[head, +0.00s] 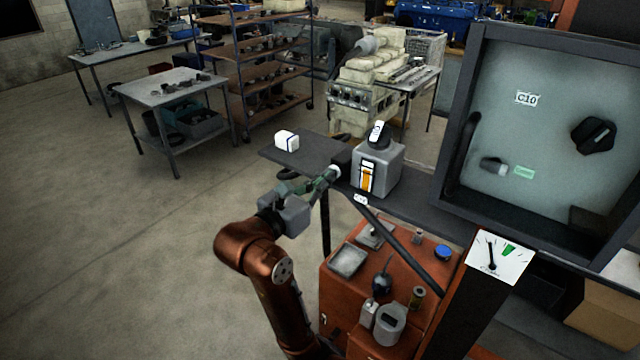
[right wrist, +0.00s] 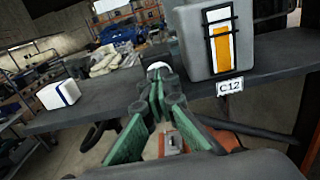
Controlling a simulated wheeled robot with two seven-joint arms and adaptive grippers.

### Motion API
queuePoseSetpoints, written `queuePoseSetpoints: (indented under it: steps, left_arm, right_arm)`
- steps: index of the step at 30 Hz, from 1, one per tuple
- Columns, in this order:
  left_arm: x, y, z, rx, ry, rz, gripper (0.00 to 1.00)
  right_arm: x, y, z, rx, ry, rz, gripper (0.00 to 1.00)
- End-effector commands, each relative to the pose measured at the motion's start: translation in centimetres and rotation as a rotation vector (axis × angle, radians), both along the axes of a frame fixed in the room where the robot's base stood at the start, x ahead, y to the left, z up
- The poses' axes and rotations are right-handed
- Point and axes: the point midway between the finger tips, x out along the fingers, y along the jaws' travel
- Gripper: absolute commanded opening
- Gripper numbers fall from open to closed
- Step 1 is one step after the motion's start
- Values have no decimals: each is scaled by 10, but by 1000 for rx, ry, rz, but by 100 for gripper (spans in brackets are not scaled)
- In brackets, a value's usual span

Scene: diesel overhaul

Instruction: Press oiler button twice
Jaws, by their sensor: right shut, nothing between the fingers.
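The oiler is a grey box (head: 377,168) with an orange sight gauge on its front and a dark knob with a white face on top. It also shows in the right wrist view (right wrist: 213,42), above a C12 tag. A round white button (head: 335,171) sits on a dark block at the oiler's left side. It shows in the right wrist view (right wrist: 157,67), just beyond my fingertips. My right gripper (head: 327,180), with green finger pads, is shut and empty, its tips at the button. I cannot tell whether they touch it. My left gripper is out of view.
The oiler stands on a narrow dark shelf (head: 300,155) with a white box (head: 287,141) at its left end. A large framed panel (head: 540,120) rises at the right. A red cabinet (head: 345,300) with tools and containers stands below.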

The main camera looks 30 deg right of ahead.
Motion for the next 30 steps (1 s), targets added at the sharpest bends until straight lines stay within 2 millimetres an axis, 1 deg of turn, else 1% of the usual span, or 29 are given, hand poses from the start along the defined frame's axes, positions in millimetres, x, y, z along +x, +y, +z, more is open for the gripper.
queuePoseSetpoints:
  steps: [2, 5, 8, 15, 18, 22, 30]
  left_arm:
    - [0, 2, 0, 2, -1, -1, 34]
    - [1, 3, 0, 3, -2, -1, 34]
    - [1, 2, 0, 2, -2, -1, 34]
    - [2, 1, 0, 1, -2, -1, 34]
    - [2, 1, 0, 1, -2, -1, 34]
    - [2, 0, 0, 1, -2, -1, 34]
    - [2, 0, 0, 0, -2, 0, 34]
  right_arm:
    - [0, 0, 0, 0, 1, -2, 0]
    - [-2, 4, -1, 1, 1, -1, 0]
    - [-6, 16, -1, 1, 1, 2, 0]
    - [-21, 53, -1, 1, 2, 3, 0]
    - [-25, 63, -1, 1, 1, 2, 0]
    - [-29, 70, 0, -1, 1, 1, 0]
    - [-29, 71, 0, -1, 0, 0, 0]
